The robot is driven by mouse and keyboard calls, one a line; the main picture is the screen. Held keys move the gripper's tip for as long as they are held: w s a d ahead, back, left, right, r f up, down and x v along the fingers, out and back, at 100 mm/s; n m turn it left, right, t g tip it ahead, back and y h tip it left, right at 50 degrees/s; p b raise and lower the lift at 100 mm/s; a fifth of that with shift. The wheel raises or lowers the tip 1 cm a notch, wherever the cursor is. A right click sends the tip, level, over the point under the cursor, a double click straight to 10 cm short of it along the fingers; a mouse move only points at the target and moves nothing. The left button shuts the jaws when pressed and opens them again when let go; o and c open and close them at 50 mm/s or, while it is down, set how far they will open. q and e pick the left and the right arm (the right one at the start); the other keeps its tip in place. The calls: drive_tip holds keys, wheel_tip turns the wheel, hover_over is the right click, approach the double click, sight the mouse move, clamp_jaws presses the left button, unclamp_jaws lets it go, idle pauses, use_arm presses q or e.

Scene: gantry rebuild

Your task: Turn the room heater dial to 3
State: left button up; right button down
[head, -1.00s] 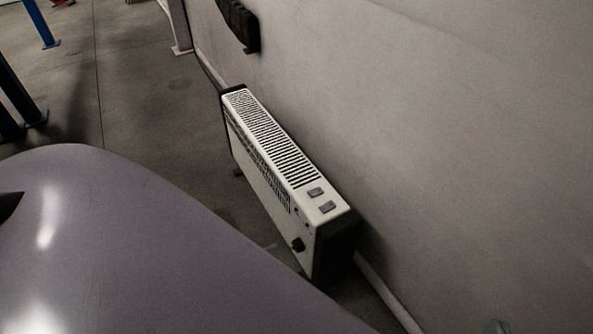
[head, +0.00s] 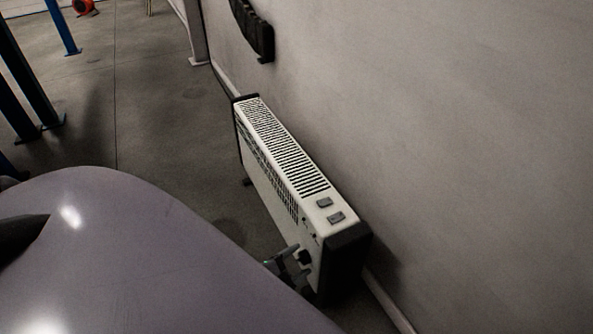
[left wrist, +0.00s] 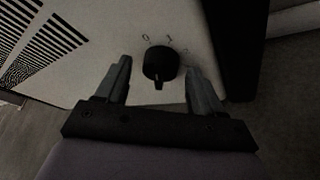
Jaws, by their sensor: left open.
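The room heater (head: 280,160) is a long white box with a slotted top and black end caps, standing along the wall. Its black dial (head: 304,257) is low on the front panel near the close end. In the left wrist view the dial (left wrist: 160,66) is a round knob with a bar, with marks 0 and 1 readable above it; other marks are too faint or hidden to read. My left gripper (head: 288,262) is open in front of the dial; in the wrist view its fingers (left wrist: 160,80) lie on either side, apart from it. My right gripper is not in view.
The wall (head: 450,150) runs close behind the heater. A black rack (head: 252,30) hangs on the wall, blue posts (head: 62,28) stand at far left, and the floor (head: 150,110) between is clear.

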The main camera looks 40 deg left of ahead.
use_arm(q)
drive_tip(key=c, duration=1.1)
drive_tip(key=shift+o, duration=0.2)
drive_tip(key=shift+m+y, duration=0.3)
drive_tip(key=shift+m, duration=0.2)
drive_tip(key=o, duration=1.1)
drive_tip(key=shift+c, duration=0.2)
